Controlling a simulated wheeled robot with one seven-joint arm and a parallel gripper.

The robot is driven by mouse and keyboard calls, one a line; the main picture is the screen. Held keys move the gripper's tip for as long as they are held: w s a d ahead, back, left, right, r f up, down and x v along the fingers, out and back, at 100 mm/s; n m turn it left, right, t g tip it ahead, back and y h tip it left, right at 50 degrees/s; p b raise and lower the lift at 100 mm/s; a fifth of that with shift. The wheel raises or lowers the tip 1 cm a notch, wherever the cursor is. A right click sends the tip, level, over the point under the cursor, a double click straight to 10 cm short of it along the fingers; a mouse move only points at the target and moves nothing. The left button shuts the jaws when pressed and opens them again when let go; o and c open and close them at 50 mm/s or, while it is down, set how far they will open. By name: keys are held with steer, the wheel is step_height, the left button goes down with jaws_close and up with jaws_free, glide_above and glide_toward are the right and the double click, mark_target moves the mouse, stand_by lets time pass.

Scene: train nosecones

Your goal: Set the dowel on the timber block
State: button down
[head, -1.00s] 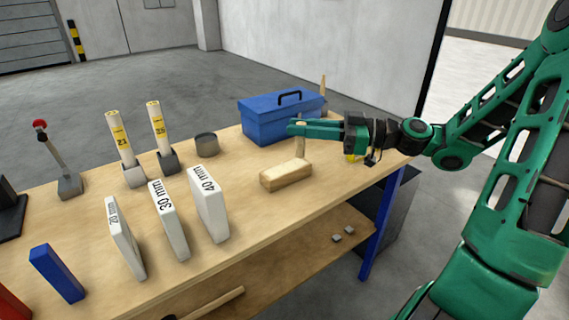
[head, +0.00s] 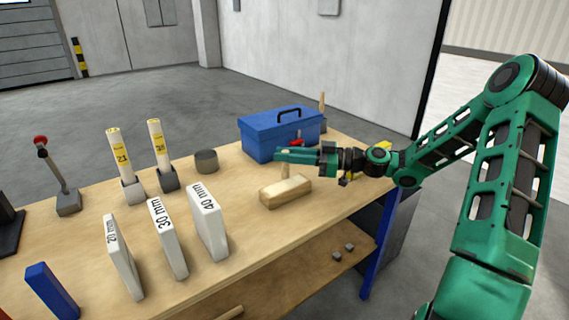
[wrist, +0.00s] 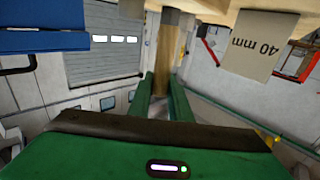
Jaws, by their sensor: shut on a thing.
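The timber block (head: 286,192) lies flat on the workbench in the head view. My gripper (head: 284,154) is just above and behind it, reaching leftward, level, and shut on the upright wooden dowel (head: 285,172). The dowel's lower part shows below the fingers, with its bottom at the block's back edge; I cannot tell whether it touches the block. In the wrist view, which is upside down, the dowel (wrist: 168,55) stands between the two green fingers (wrist: 161,90).
A blue toolbox (head: 280,134) stands close behind my gripper. White gauge blocks, including the 40 mm one (head: 208,222), stand front left. A grey cup (head: 207,161) and two labelled cylinders in holders (head: 118,150) are further left. Bench between cup and timber block is clear.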

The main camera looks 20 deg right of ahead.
steer(key=shift+f, duration=1.15)
steer(key=shift+f, duration=0.1)
steer(key=c, duration=1.6)
jaws_free()
steer(key=shift+c, duration=0.2)
steer(key=shift+d, duration=0.1)
steer(key=v, duration=1.2)
steer(key=shift+s, duration=0.1)
